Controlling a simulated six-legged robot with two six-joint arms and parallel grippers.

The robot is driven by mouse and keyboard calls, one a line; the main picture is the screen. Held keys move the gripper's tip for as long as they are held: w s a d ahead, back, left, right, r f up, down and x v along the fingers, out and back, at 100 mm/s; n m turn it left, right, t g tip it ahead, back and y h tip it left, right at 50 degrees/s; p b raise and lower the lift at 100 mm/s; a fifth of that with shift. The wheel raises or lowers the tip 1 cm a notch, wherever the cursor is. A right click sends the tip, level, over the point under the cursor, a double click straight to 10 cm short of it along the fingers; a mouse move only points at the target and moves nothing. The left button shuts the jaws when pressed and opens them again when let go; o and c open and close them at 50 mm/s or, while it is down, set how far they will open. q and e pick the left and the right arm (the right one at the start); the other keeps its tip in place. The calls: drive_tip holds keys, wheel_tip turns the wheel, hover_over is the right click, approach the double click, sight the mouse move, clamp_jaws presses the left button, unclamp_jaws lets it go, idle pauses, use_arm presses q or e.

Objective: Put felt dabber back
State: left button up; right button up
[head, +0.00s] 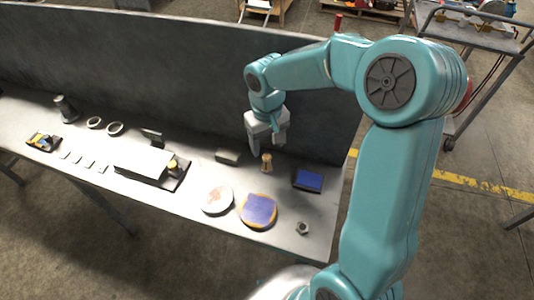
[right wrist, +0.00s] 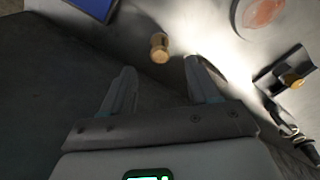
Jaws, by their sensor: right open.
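A small tan wooden piece with a narrowed waist, which looks like the felt dabber (head: 266,163), stands on the light bench toward its back right. It also shows in the right wrist view (right wrist: 159,47), beyond and between the fingertips. My right gripper (head: 267,146) is open and empty, pointing down just above and behind the dabber. In the right wrist view its two fingers (right wrist: 160,68) are spread wide and apart from the dabber. My left gripper is out of view.
A blue pad (head: 309,180) lies right of the dabber and a grey block (head: 228,156) left of it. Two round discs (head: 216,199) (head: 258,211) and a hex nut (head: 302,228) lie in front. A dark tray (head: 184,180) is farther left. A grey panel (head: 180,65) rises behind.

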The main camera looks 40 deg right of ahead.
sight(267, 156)
wheel_tip(267, 156, up, 3)
drive_tip(key=shift+w+f, duration=0.1)
drive_tip(key=shift+f, duration=0.05)
drive_tip(key=shift+r, duration=0.4)
